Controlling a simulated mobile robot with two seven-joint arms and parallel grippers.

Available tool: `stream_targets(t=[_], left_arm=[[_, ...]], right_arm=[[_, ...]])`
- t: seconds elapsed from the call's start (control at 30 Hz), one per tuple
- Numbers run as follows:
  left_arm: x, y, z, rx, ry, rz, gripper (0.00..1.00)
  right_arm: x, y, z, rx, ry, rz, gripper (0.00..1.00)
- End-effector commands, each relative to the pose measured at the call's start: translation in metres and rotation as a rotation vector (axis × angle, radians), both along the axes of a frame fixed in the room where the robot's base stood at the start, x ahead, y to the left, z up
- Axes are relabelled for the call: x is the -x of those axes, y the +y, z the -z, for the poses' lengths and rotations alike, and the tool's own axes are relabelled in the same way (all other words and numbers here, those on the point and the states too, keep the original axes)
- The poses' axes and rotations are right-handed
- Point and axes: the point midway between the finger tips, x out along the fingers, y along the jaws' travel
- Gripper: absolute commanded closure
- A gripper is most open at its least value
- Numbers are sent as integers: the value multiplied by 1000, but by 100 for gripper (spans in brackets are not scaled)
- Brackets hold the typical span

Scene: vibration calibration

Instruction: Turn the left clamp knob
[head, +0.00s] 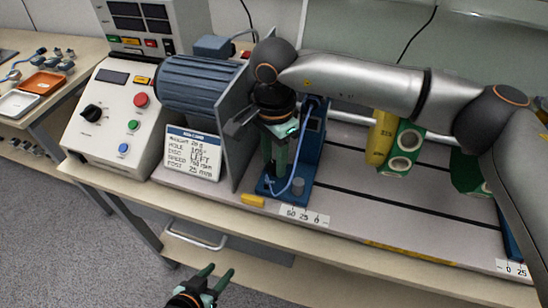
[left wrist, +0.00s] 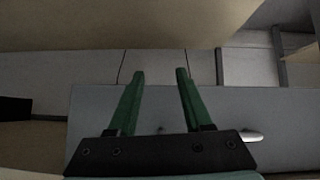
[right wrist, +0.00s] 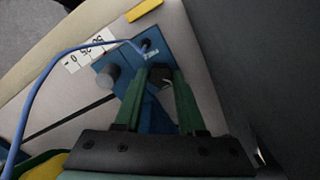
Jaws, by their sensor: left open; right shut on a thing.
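A blue bearing stand (head: 310,140) is on the grey slotted bed beside the motor. My right gripper (head: 274,180) points down at the left side of its foot. In the right wrist view my right gripper (right wrist: 156,80) is shut on a dark clamp knob (right wrist: 160,75) on the blue foot. A second, grey knob (right wrist: 108,77) is beside it, apart from the fingers; it also shows in the head view (head: 298,186). My left gripper (head: 213,277) is open and empty in front of the bench. In the left wrist view my left gripper (left wrist: 160,75) has nothing between its fingers.
A blue motor (head: 198,82) and grey plate (head: 236,125) stand close left of my right gripper. A sign (head: 192,153) and control box (head: 115,115) are further left. A blue cable (right wrist: 60,60) loops near the right gripper. A yellow block (head: 253,200) lies at the bed's front.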

Motion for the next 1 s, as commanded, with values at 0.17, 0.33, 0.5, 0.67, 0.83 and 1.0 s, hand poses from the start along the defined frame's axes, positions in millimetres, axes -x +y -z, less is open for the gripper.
stream_targets(t=[0.17,0.33,0.5,0.67,0.83,1.0], left_arm=[[1,0,0,0,0,0,50],[3,0,2,0,5,-1,50],[5,1,3,0,9,-1,50],[6,1,3,-1,10,-1,50],[6,1,3,-1,10,-2,50],[5,1,2,-2,10,-3,50]], right_arm=[[0,0,-1,0,-1,0,100],[0,0,-1,0,-1,-1,46],[0,0,0,-1,-1,-1,31],[0,0,0,0,0,-2,31],[-1,0,-7,0,-2,-2,31],[-1,0,-37,-1,-4,-2,31]])
